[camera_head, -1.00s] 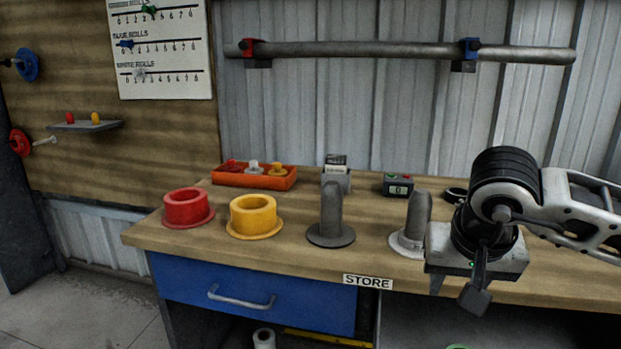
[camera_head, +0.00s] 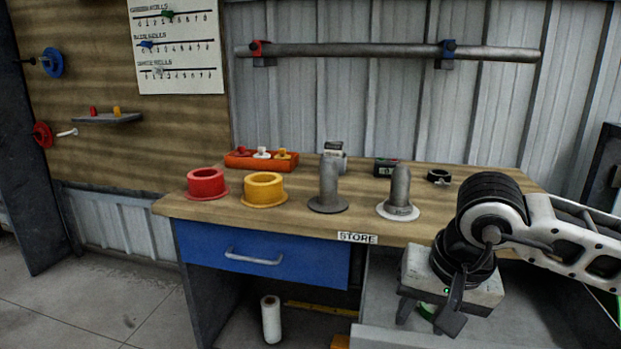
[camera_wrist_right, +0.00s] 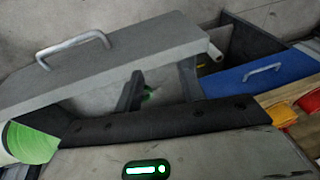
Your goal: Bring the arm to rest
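My right arm comes in from the right in the head view, in front of the bench's right part. Its gripper (camera_head: 428,318) hangs below the wrist, pointing down. The two fingers look apart, and nothing shows held between them. A bit of green (camera_head: 428,311) shows behind the fingers, lower down. My left arm and gripper are in neither current view.
The wooden bench (camera_head: 270,222) carries a red ring (camera_head: 206,190), a yellow ring (camera_head: 264,197), two grey posts (camera_head: 328,190) and an orange tray (camera_head: 240,162). A blue drawer (camera_head: 315,262) is shut. A white roll (camera_head: 271,318) stands below. A grey pipe (camera_head: 350,50) runs along the wall.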

